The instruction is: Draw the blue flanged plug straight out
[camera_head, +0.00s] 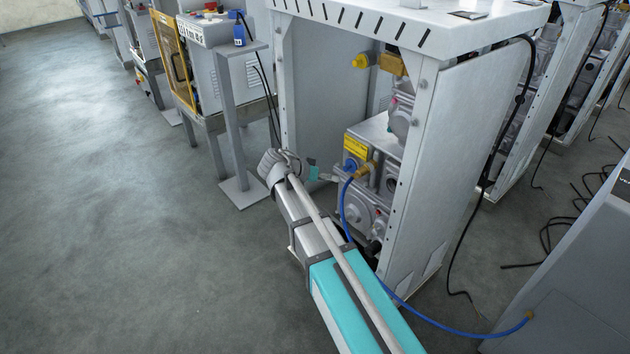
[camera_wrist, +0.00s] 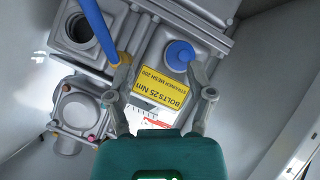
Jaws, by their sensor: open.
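The blue flanged plug (camera_wrist: 180,54) is a round blue knob on a wider blue flange, set in the grey machine casting. It also shows in the head view as a small blue spot (camera_head: 350,164) below the yellow label. My gripper (camera_wrist: 159,68) is open and empty, its two fingers spread. The plug lies ahead of the gap, closer to the right finger, whose tip appears close to the flange's lower right edge. Whether they touch I cannot tell. In the head view my gripper (camera_head: 328,177) is just left of the casting, partly hard to make out.
A blue hose (camera_wrist: 97,28) on a brass fitting (camera_wrist: 121,69) lies by the left fingertip. A yellow label (camera_wrist: 153,89) is below the plug. An open port (camera_wrist: 77,27) is upper left. The white frame's post (camera_head: 402,170) stands right of the casting; open floor lies left.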

